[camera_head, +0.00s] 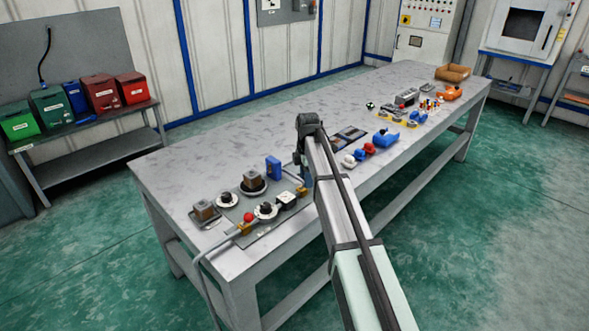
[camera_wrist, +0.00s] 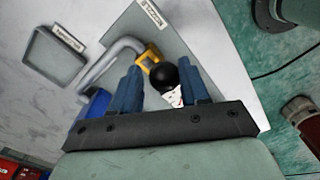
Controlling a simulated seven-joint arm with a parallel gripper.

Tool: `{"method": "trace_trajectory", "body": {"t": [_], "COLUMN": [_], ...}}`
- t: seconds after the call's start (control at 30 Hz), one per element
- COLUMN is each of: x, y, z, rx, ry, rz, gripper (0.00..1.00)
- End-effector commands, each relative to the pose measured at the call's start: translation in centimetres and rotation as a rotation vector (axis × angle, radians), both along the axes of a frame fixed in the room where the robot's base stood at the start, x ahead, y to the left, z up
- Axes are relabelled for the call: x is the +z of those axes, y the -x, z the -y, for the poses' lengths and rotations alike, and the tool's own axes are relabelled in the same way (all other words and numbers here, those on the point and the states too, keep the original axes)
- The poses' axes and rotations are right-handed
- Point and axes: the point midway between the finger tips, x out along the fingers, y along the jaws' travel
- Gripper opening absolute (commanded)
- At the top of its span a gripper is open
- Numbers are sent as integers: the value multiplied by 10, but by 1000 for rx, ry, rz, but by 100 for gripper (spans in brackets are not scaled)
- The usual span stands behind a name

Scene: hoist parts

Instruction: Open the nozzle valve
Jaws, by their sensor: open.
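The nozzle valve has a yellow brass body (camera_wrist: 150,57) on a bent grey pipe (camera_wrist: 112,58), with a black ball knob (camera_wrist: 163,77) beside it in the wrist view. A plate labelled NOZZLE (camera_wrist: 178,42) lies behind it. My gripper (camera_wrist: 159,67) is open, its two blue fingers on either side of the knob; whether they touch it I cannot tell. In the head view my gripper (camera_head: 305,181) is low over the bench at the right end of the fittings plate, next to a brass fitting (camera_head: 302,192). My arm hides the knob there.
The bench's (camera_head: 200,157) back left is clear.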

Motion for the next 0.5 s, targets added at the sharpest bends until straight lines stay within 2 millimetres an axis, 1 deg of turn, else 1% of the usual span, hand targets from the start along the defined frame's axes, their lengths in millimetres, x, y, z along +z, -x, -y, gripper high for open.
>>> {"method": "trace_trajectory", "body": {"t": [0.17, 0.23, 0.5], "x": [-1, -1, -1], "y": [5, 4, 4], "z": [4, 4, 4], "rx": [0, 0, 0], "ry": [0, 0, 0], "rz": [0, 1, 0], "gripper": [45, 51, 51]}}
